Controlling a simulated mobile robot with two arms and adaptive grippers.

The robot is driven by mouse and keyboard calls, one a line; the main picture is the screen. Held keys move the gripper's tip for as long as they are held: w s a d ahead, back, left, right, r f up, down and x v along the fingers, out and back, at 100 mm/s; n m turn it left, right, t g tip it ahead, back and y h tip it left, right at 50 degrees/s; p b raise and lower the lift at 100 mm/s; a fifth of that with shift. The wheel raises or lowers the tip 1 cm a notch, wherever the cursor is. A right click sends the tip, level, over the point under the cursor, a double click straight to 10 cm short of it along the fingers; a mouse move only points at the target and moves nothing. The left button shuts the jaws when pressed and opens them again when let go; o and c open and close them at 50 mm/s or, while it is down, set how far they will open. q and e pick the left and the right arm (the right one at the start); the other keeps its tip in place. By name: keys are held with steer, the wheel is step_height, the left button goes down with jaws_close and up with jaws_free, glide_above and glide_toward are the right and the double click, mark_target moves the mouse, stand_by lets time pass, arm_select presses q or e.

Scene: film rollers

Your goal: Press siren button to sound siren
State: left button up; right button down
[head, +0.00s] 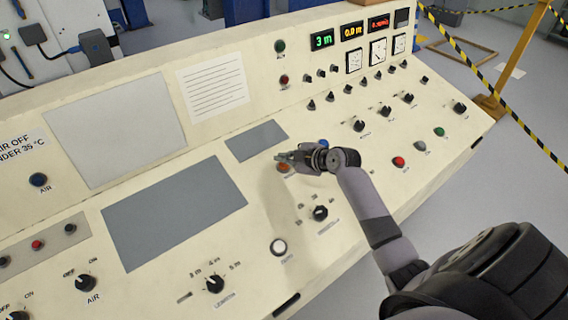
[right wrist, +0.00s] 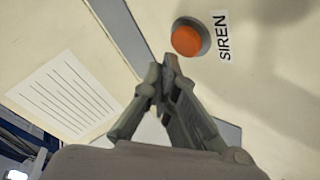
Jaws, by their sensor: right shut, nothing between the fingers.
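The siren button is a round orange button (right wrist: 187,39) in a grey ring, with the label SIREN (right wrist: 222,38) beside it in the right wrist view. In the head view the orange button (head: 284,168) shows just below my right gripper's fingertips. My right gripper (head: 285,157) is shut and empty, over the cream console. In the right wrist view its closed fingertips (right wrist: 168,66) point towards the button and appear a little short of it. I cannot tell the exact height above the panel. My left gripper is out of view.
A blue button (head: 323,144) is close beside my right gripper. A black knob (head: 320,213) and a white button (head: 278,247) are nearer the front. A grey panel (head: 257,141) lies behind the gripper. Displays (head: 352,31) stand on the raised back part.

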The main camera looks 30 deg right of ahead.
steer(key=r+p, duration=0.1)
steer(key=r, duration=0.1)
steer(key=s+r+p, duration=0.1)
steer(key=r+p, duration=0.1)
steer(key=shift+r, duration=0.3)
steer(key=shift+s+f, duration=0.1)
stand_by(0.6)
